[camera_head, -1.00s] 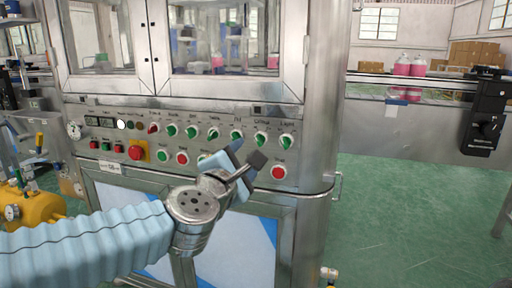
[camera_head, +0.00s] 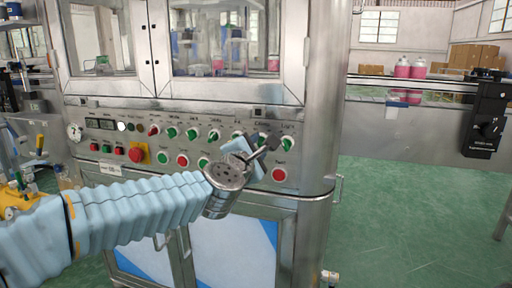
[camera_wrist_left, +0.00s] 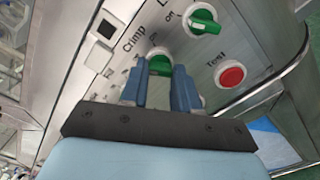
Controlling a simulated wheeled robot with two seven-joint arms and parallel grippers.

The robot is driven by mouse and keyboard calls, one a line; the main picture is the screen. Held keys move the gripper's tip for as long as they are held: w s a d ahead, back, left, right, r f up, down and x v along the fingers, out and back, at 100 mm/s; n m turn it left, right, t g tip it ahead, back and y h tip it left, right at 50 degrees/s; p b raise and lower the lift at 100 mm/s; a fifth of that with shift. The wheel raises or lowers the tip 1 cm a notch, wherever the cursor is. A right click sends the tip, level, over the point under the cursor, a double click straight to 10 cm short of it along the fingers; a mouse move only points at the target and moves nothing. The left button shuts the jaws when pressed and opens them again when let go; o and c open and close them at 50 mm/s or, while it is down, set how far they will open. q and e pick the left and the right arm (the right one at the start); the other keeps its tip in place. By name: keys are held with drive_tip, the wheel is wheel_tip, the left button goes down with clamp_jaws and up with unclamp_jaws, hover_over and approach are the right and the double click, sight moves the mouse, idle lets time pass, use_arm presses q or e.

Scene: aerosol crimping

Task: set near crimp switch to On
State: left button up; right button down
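The crimp switch (camera_wrist_left: 160,63) is a green rotary knob under the "Crimp" label in the left wrist view. In the head view it is mostly hidden behind my left gripper (camera_head: 258,146). My left gripper also shows in the left wrist view (camera_wrist_left: 160,82). Its two blue fingers are apart, one on each side of the green knob, with a gap between them. I cannot tell whether the fingertips touch the knob or how far around it they reach. An "On" mark is printed close to the knob. My right gripper is not in view.
The light switch (camera_wrist_left: 203,21) is close by on the right, and the red test button (camera_wrist_left: 231,77) is below it. Several green knobs (camera_head: 192,133) and a red emergency stop (camera_head: 137,154) line the steel panel. Open green floor (camera_head: 410,220) lies to the right.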

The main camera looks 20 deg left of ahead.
use_arm(q)
clamp_jaws()
drive_tip(key=shift+m, duration=0.3)
drive_tip(key=shift+m+p, duration=0.35)
drive_tip(key=shift+m, duration=0.15)
drive_tip(key=m+p, duration=0.1)
drive_tip(key=m, duration=0.3)
drive_tip(key=shift+p, duration=0.4)
drive_tip(key=m+p, duration=0.1)
drive_tip(key=m, duration=0.3)
drive_tip(key=shift+p, duration=0.4)
drive_tip(key=shift+f+m+p, duration=0.1)
drive_tip(key=shift+m+p, duration=0.25)
drive_tip(key=shift+m, duration=0.85)
